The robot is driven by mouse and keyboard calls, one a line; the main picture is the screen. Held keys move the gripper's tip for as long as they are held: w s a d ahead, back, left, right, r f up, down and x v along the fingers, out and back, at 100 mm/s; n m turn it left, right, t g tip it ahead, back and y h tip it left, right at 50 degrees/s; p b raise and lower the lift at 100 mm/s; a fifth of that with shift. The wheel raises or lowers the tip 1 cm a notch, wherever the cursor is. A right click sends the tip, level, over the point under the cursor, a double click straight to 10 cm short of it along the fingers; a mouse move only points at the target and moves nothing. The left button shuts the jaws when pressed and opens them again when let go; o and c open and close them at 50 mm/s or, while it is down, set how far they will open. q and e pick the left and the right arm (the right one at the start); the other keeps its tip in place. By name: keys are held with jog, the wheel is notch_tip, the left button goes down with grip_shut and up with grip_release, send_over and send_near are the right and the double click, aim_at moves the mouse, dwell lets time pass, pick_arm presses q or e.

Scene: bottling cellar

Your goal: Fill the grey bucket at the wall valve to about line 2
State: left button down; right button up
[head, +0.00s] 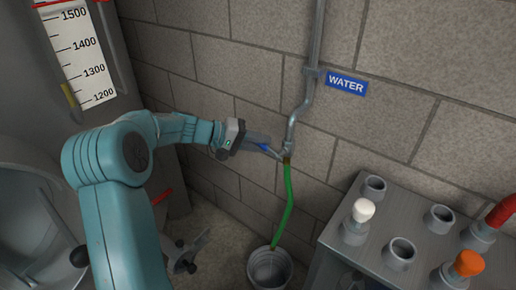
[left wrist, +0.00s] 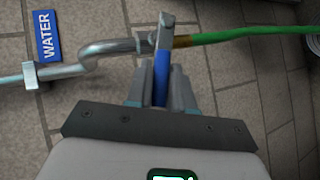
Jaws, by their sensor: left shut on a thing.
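The grey bucket (head: 251,268) stands on the floor by the wall, partly cut off by the bottom edge of the head view. The green hose (head: 289,198) runs from the wall valve (head: 286,150) down to the bucket. I cannot make out the water level or the lines inside. The valve's blue lever (left wrist: 161,78) lies between the fingers of my left gripper (head: 262,143), which is shut on it. The hose's brass end also shows at the valve in the left wrist view (left wrist: 182,41). My right gripper is in neither view.
A blue WATER sign (head: 346,83) is beside the grey pipe (head: 317,40). A metal cabinet (head: 345,215) with several sockets and white, orange and red fittings stands at the right. A large tank with a level scale (head: 80,55) is at the left.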

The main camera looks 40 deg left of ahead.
aim_at(265, 146)
pick_arm(q)
jog(key=shift+w+d+r+m+g+y, duration=0.1)
jog(key=shift+d+r+m+g+y, duration=0.2)
jog(key=shift+r+m+y, duration=0.25)
jog(key=shift+d+r+m+g+y, duration=0.25)
jog(key=shift+r+m+g+y, duration=0.1)
jog(key=shift+r+y, duration=0.25)
jog(key=shift+d+r+m+y, duration=0.35)
jog(key=shift+d+m+y, duration=0.05)
jog(key=shift+y, duration=0.45)
jog(key=shift+d+r+m+g+y, duration=0.2)
jog(key=shift+d+m+g+y, duration=0.1)
jog(key=shift+y, duration=0.2)
jog(key=c, duration=1.1)
grip_release()
jog(key=p+v, duration=0.2)
jog(key=v, duration=1.4)
